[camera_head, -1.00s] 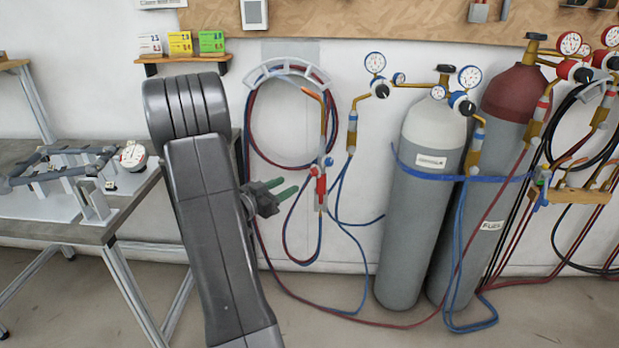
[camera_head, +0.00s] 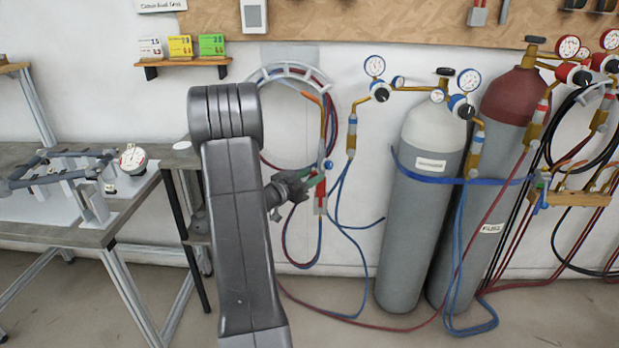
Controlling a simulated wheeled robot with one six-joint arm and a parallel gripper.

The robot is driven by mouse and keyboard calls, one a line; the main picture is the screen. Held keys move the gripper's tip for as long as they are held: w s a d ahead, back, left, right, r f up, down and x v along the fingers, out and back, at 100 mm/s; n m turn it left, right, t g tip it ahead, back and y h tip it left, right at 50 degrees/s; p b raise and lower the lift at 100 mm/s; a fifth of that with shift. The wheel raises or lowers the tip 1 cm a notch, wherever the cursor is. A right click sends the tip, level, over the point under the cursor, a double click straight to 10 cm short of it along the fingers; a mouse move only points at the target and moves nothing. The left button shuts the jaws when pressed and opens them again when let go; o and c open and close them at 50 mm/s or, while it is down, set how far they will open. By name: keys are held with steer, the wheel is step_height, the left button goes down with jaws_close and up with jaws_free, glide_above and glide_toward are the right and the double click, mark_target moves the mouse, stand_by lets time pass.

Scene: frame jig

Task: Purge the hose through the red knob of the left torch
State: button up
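The left torch (camera_head: 326,120) hangs on the wall below a pale curved hose hanger, with its copper tip up. Its red knob side (camera_head: 321,188) shows at the lower body, and a blue knob (camera_head: 328,165) sits a little above it. My arm hides part of the hose loop to the left.
Red and blue hoses (camera_head: 345,230) hang below the torch and run to the floor. A grey-white cylinder (camera_head: 415,235) and a dark red-topped cylinder (camera_head: 520,95) stand to the right. A metal workbench (camera_head: 130,210) with a frame jig stands at left.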

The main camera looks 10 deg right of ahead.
steer(key=c, duration=0.7)
steer(key=shift+o, duration=0.2)
steer(key=shift+f+m+b, duration=0.1)
steer(key=shift+m+b, duration=0.2)
steer(key=shift+b, duration=0.15)
steer(key=shift+m+b, duration=2.6)
steer(key=shift+m, duration=0.1)
steer(key=o, duration=1)
